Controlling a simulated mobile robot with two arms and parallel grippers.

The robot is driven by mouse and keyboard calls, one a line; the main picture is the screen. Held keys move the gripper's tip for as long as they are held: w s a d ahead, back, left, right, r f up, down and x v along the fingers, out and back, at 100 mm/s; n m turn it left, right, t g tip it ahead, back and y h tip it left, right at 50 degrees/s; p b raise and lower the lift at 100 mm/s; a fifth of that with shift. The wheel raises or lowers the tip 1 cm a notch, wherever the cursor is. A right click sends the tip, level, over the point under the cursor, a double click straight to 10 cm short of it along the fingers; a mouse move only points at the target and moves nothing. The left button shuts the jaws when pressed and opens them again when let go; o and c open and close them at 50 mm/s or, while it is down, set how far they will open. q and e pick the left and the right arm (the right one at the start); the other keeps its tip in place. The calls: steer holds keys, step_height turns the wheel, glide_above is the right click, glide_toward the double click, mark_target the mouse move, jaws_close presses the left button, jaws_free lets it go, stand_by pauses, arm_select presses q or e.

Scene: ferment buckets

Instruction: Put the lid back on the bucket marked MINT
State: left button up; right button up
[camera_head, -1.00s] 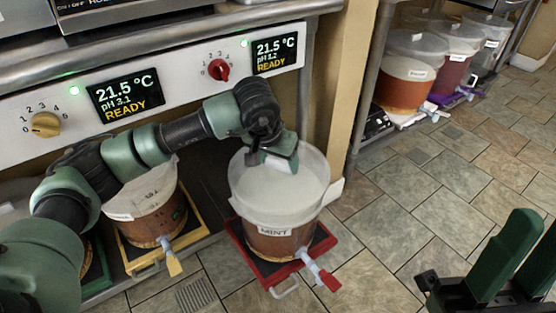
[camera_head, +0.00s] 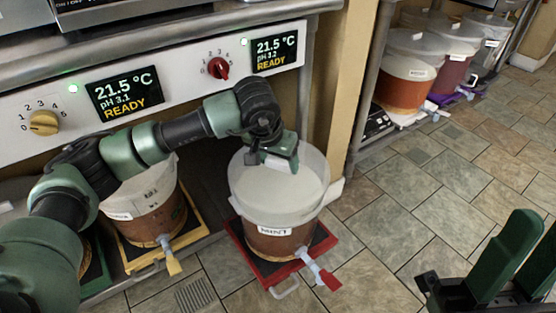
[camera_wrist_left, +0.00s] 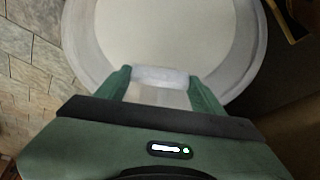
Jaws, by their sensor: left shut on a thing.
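The bucket marked MINT (camera_head: 275,245) stands upright on a red-framed base, with amber liquid low in it and a red-handled tap at its front. A whitish, see-through round lid (camera_head: 272,196) is at the bucket's top; I cannot tell whether it is fully seated. My left gripper (camera_head: 283,163) is over the far side of the top. In the left wrist view it is shut on the lid's pale grip (camera_wrist_left: 160,77), with the pale disc (camera_wrist_left: 165,35) beyond. My right gripper (camera_head: 510,262) is at the lower right, its fingers apart, empty and away from the bucket.
A second bucket (camera_head: 150,215) with a yellow tap stands to the left on a yellow-framed base. A control panel (camera_head: 165,90) and steel counter edge lie above and behind. More buckets (camera_head: 405,85) stand at the back right. The tiled floor (camera_head: 395,220) at right is clear.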

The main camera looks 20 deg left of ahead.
stand_by(0.8)
arm_select(q)
steer(key=o, duration=1.7)
steer(key=shift+o, duration=0.2)
